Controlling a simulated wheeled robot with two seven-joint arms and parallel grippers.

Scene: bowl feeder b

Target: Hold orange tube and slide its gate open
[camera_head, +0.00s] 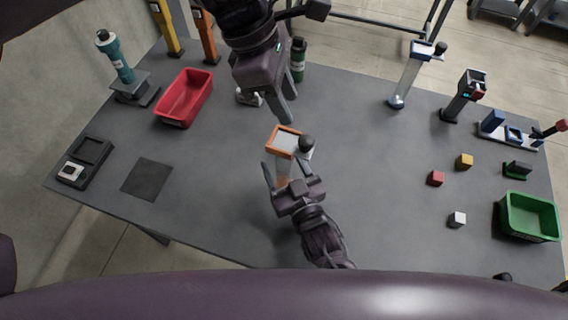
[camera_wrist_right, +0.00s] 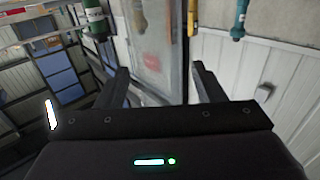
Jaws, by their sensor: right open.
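The orange tube (camera_head: 283,167) stands near the table's middle, with a clear body and an orange-rimmed top. A pale gate plate (camera_head: 290,143) lies across the top, with a black knob (camera_head: 306,143) at its right side. My right gripper (camera_head: 286,170) is open, its fingers on either side of the tube body. In the right wrist view, a clear panel (camera_wrist_right: 157,45), apparently the tube, shows between the spread fingers (camera_wrist_right: 160,85); contact cannot be told. My left gripper (camera_head: 293,102) is above and beyond the tube, fingers apart and empty.
A red tray (camera_head: 184,97) and a teal bottle on a stand (camera_head: 115,57) are at the left. A green bottle (camera_head: 299,58) stands behind my left gripper. A clear blue-topped tube (camera_head: 408,80), small cubes (camera_head: 436,178) and a green bin (camera_head: 529,217) are at the right.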

